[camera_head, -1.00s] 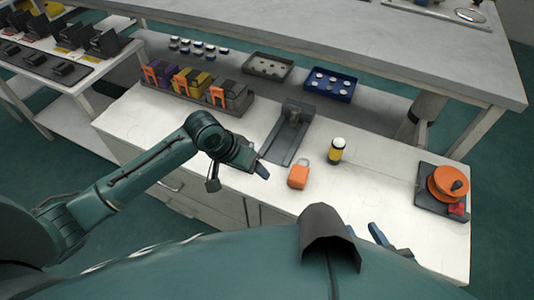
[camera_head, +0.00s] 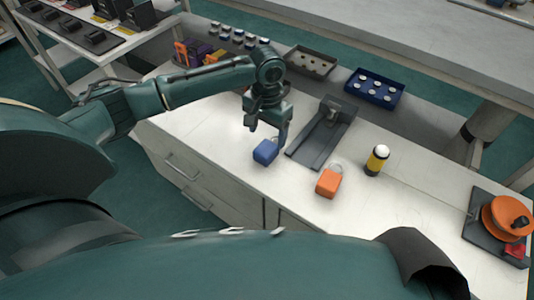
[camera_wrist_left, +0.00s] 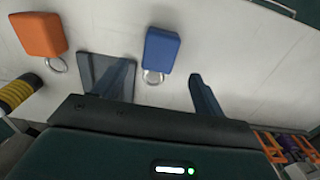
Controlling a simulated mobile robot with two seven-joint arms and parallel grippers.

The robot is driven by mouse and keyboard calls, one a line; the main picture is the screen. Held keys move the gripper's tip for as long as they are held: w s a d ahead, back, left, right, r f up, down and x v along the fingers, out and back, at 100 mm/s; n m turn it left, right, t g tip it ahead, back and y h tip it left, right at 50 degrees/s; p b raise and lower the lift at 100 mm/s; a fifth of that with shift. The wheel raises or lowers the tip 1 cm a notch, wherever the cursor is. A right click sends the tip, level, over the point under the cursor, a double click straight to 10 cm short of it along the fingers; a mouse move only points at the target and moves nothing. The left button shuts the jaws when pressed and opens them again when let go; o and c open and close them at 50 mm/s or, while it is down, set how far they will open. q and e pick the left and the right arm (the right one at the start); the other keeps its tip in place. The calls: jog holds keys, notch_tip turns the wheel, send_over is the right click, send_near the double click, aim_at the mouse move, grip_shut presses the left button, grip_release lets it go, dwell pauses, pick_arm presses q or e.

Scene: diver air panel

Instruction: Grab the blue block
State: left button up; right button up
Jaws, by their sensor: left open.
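The blue block (camera_head: 265,152) lies on the white worktop, left of the dark grey bracket. It looks like a padlock with a metal loop, and the loop shows in the left wrist view, where the blue block (camera_wrist_left: 161,51) lies between the lines of the two fingers, a little beyond their tips. My left gripper (camera_head: 268,127) is open and empty, pointing down just above and behind the block. The same gripper (camera_wrist_left: 165,85) frames the loop in the wrist view; no contact can be made out. My right gripper is not in view.
An orange padlock (camera_head: 328,183) and a yellow-black cylinder with a white top (camera_head: 377,160) stand to the right. The dark bracket (camera_head: 323,133) is close beside my left gripper. A blue tray (camera_head: 375,88) is behind. An orange reel (camera_head: 507,218) is far right. The worktop's front is clear.

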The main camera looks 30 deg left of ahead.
aim_at(267, 147)
pick_arm(q)
jog(key=f, duration=0.1)
jog(key=f+b, duration=0.1)
jog(key=f, duration=0.1)
jog(key=f+b, duration=0.1)
jog(key=f, duration=0.1)
jog(key=shift+s+f, duration=0.25)
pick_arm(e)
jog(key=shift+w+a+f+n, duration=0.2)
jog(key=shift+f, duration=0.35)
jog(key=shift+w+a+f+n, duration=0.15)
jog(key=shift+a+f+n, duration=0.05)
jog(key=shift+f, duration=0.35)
pick_arm(q)
jog(key=shift+c, duration=0.2)
jog(key=c, duration=0.4)
grip_shut()
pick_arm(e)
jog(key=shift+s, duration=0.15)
pick_arm(q)
jog(key=shift+w+r, duration=0.15)
